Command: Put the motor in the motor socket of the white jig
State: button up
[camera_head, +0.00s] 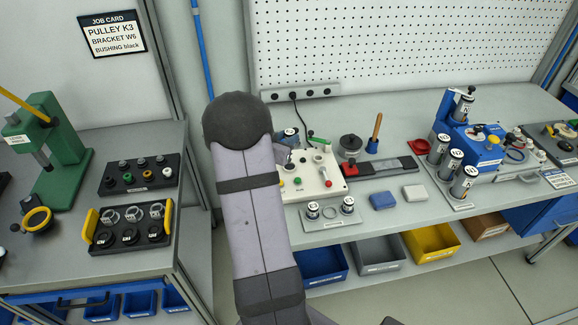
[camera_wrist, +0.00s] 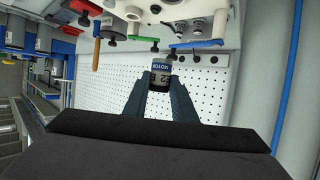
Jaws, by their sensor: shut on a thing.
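My gripper (camera_wrist: 161,82) is shut on a dark and silver motor (camera_wrist: 161,68) with a white label reading MOTOR, seen in the wrist view against the pegboard. In the head view, my arm covers most of the gripper, and a motor top (camera_head: 290,135) shows just right of the arm at the jig's back left. In the wrist view the jig (camera_wrist: 200,8) is at the top, apart from the motor.
A grey plate (camera_head: 330,222) with two small labelled cylinders lies in front of the jig. Right of it are a blue block (camera_head: 383,201), a light block (camera_head: 414,193) and a dark rail (camera_head: 385,167). A blue machine (camera_head: 475,145) with several labelled cylinders stands farther right.

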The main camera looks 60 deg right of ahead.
aim_at(287, 170)
jog(key=shift+f+p, duration=0.95)
jog(key=shift+f, duration=3.95)
jog(key=shift+f, duration=0.1)
jog(key=shift+f, duration=0.15)
jog(key=o, duration=1.1)
jog(key=shift+r, duration=0.2)
jog(key=shift+a, duration=0.15)
jog(key=b+v, duration=0.2)
jog(key=v, duration=0.9)
jog(key=shift+s+a+r+b, duration=0.1)
jog(key=shift+a+r+b, duration=0.1)
jog(key=shift+a+b, duration=0.15)
